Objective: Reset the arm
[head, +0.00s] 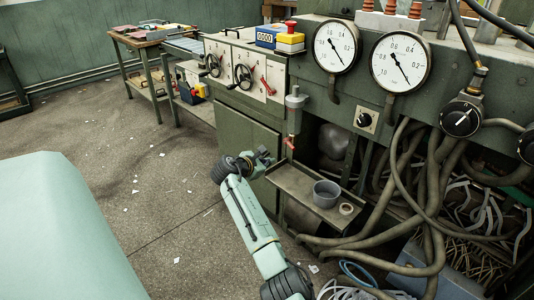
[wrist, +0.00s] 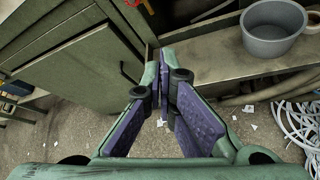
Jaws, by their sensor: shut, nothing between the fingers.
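My arm reaches up from the bottom of the head view, pale green with dark joints. My gripper (head: 264,157) is at its far end, in front of the green machine cabinet (head: 247,150) and just left of the small metal shelf. In the wrist view my gripper (wrist: 165,65) shows its two purple-padded fingers with the tips together and nothing between them. The fingers point toward the gap between the cabinet door and the shelf edge. I cannot tell how far the tips are from the shelf.
The narrow shelf (head: 284,180) holds a grey cup (head: 326,193) and a small ring-like roll (head: 346,209). A red-handled valve (head: 291,143) hangs above it. Thick hoses (head: 390,200) crowd the right side. Cables lie on the floor. The floor at left is mostly clear.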

